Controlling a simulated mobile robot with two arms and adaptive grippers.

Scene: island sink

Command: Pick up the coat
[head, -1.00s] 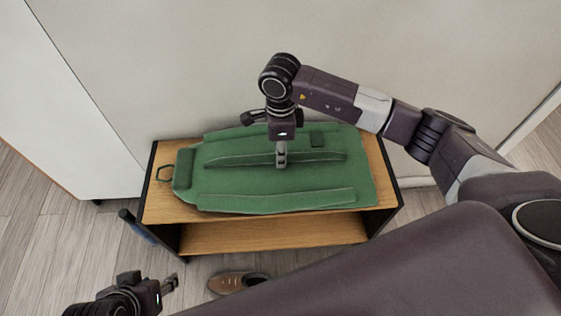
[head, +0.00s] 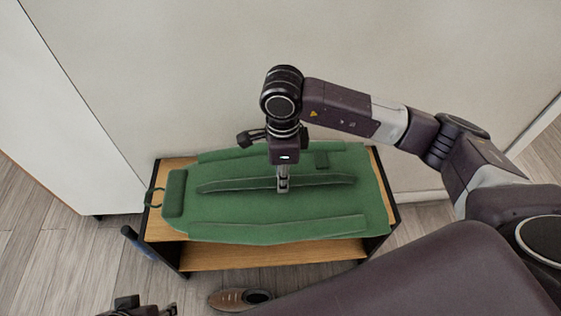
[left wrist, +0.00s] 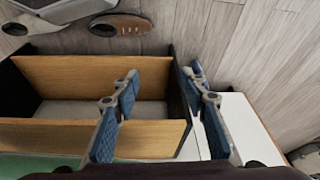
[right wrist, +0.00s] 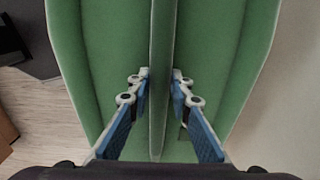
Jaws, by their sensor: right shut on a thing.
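The green coat (head: 250,229) is spread over the wooden shelf unit, with a long raised fold along its middle and a loop at its left end. It looks larger than before and overhangs the unit's front edge, seemingly raised off the top. My right gripper (head: 283,188) points down and is shut on the raised fold. In the right wrist view the fold of the coat (right wrist: 105,60) runs between its fingers. My left gripper (left wrist: 161,74) is open and empty, in front of the unit. In the head view only a part of it shows at the bottom edge.
The wooden shelf unit (head: 255,256) with black sides stands against a pale wall. A white cabinet (head: 40,110) stands at left.

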